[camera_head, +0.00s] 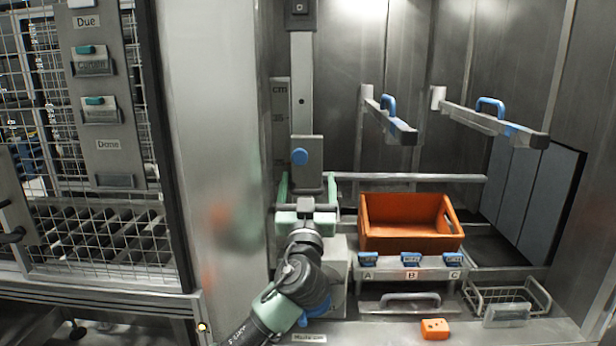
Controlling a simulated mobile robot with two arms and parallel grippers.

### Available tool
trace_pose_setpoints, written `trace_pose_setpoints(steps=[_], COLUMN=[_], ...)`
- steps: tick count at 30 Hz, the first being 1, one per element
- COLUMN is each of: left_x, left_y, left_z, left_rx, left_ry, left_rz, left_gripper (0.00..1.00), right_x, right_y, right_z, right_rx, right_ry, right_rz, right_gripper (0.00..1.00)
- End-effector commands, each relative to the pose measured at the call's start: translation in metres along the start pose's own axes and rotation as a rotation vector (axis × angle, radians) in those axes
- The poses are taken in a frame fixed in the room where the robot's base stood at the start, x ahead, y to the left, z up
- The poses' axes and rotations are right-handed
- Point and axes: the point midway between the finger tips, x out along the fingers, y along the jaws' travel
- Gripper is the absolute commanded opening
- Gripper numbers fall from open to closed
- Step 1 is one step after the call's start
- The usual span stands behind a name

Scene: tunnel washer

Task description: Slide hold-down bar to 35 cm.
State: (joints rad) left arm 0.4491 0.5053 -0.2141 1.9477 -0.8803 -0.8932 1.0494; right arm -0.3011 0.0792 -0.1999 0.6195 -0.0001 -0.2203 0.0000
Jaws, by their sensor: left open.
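The hold-down bar (410,178) is a horizontal metal bar above the orange crate. It runs right from near a grey carriage plate (307,175) with a blue knob (299,156). The carriage stands at the upright metal rail (302,85). A scale plate (280,105) marked "cm" is left of the rail; its numbers are too small to read surely. My left gripper (307,186) is open, its green fingers on either side of the carriage plate's lower part. I cannot tell whether they touch it. My right gripper is not in view.
The orange crate (408,243) sits behind blue clips marked A, B and C. Two arms with blue handles (388,104) (490,105) jut out above. A wire basket (500,296) and a small orange block (435,328) are at lower right. A metal post (215,150) stands left.

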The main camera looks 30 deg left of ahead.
Motion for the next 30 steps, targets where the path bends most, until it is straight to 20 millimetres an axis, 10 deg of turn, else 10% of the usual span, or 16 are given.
trace_pose_setpoints(steps=[9,18,30], left_x=[0.003,0.003,0.032], left_y=[0.0,0.001,0.0], left_z=[0.001,0.001,-0.072], left_rx=[0.0,0.0,-0.011], left_ry=[-0.001,-0.002,0.006], left_rz=[0.0,0.002,0.0], left_gripper=[0.79,0.0,0.0], right_x=[-0.001,-0.001,-0.03], right_y=[0.0,0.001,0.001], right_z=[-0.001,-0.001,-0.004], right_rx=[0.0,0.0,0.0], right_ry=[0.001,0.002,0.003], right_rz=[0.0,0.001,0.001], right_gripper=[0.36,0.36,0.36])
